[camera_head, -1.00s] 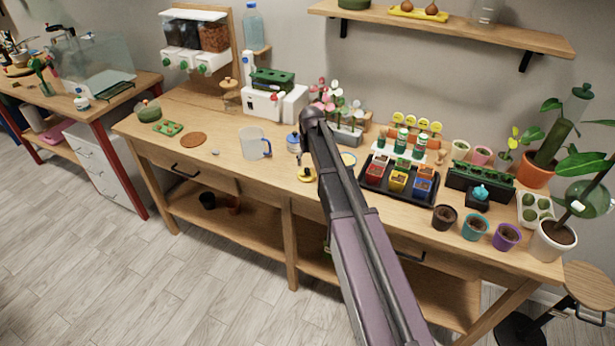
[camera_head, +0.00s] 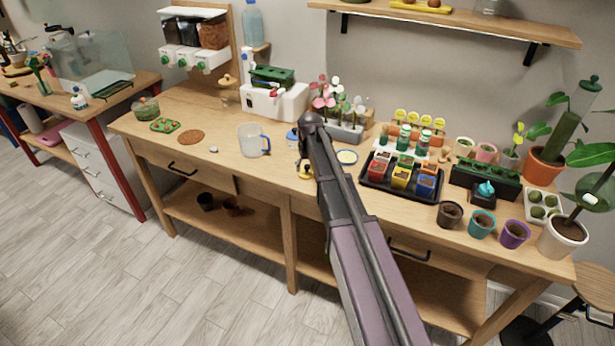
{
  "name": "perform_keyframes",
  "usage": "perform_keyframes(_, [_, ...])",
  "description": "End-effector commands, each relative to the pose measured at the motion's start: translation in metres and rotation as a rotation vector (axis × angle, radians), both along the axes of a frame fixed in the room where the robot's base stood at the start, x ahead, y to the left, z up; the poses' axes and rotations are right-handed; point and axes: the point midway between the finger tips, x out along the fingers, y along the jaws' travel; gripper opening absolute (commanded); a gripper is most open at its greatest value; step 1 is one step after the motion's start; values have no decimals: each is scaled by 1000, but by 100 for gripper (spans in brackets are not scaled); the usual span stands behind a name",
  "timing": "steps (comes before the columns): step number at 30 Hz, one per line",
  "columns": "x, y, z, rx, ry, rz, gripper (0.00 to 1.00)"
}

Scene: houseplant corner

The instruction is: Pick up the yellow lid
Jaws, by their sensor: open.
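A small round yellow lid (camera_head: 305,175) lies on the wooden workbench, left of the black pot tray and just left of my arm. Dark parts of my gripper (camera_head: 303,164) show at the lid, below the end of my arm; the arm covers most of the rest. The gripper is open. I cannot tell whether its fingers touch the lid or stand around it. The lid lies on the bench.
A clear jug with a blue handle (camera_head: 251,140) stands left of the lid. A blue-topped item (camera_head: 292,135) is behind it, partly hidden. A round dish (camera_head: 347,157) and the black tray (camera_head: 375,184) with coloured pots are to the right.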

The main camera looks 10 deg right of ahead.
Motion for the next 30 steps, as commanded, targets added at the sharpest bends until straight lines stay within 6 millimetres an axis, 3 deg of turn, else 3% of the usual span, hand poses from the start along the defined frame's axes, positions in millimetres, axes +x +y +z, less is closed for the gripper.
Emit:
perform_keyframes(19, [0, 0, -2, 0, 0, 0, 73])
perform_keyframes(20, [0, 0, -2, 0, 0, 0, 70])
perform_keyframes(24, [0, 0, -2, 0, 0, 0, 28])
perform_keyframes(27, [0, 0, -2, 0, 0, 0, 3])
perform_keyframes(30, [0, 0, -2, 0, 0, 0, 2])
